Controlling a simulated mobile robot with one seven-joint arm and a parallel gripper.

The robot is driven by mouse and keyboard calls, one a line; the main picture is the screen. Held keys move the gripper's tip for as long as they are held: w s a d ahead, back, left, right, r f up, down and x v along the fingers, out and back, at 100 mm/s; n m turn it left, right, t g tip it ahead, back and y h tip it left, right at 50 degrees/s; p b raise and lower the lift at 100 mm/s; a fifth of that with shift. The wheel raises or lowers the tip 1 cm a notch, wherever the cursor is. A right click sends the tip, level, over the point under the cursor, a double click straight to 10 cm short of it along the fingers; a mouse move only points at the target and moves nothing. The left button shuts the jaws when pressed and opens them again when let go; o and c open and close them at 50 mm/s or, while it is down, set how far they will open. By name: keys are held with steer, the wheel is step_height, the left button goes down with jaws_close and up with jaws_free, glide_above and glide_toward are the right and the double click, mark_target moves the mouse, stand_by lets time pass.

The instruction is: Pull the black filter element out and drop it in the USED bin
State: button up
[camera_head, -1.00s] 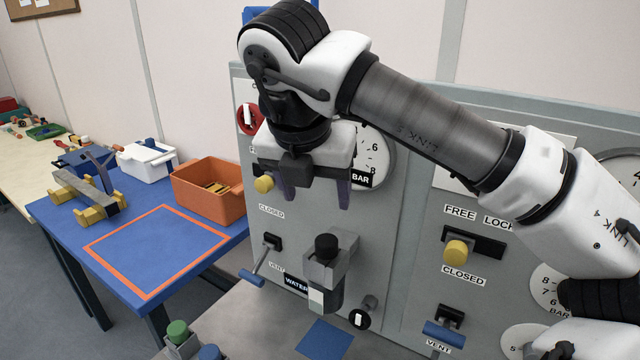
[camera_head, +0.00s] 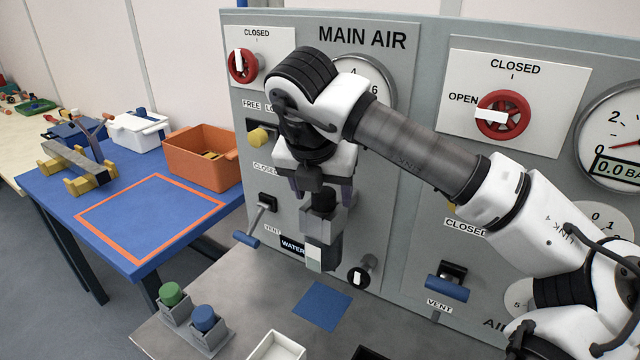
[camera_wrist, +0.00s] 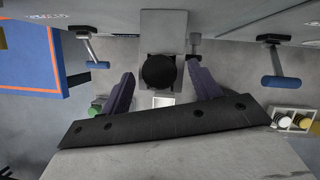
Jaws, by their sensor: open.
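The black filter element (camera_head: 323,199) stands upright in a grey holder (camera_head: 322,248) on the panel front. In the wrist view its round black top (camera_wrist: 159,71) shows between my fingers. My gripper (camera_head: 321,190) is open, with its purple fingers pointing down at either side of the element's top. A gap shows between each finger and the element in the wrist view (camera_wrist: 161,88), and nothing is held. No USED label is readable, so I cannot tell which container is that bin.
A white tray (camera_head: 259,355) and a dark box (camera_head: 369,353) sit at the bench's front edge, partly cut off. Green (camera_head: 171,293) and blue (camera_head: 204,318) capped pieces stand in grey holders. A lever (camera_head: 247,239) juts out left of the holder. An orange bin (camera_head: 174,167) stands on the blue table.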

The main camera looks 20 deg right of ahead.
mark_target(322, 195)
steer(key=c, duration=1.2)
steer(key=shift+o, duration=0.2)
steer(key=shift+r, duration=0.15)
steer(key=shift+r+p, duration=1.3)
steer(key=shift+r, duration=1.7)
step_height(322, 195, up, 4)
steer(key=shift+p, duration=0.9)
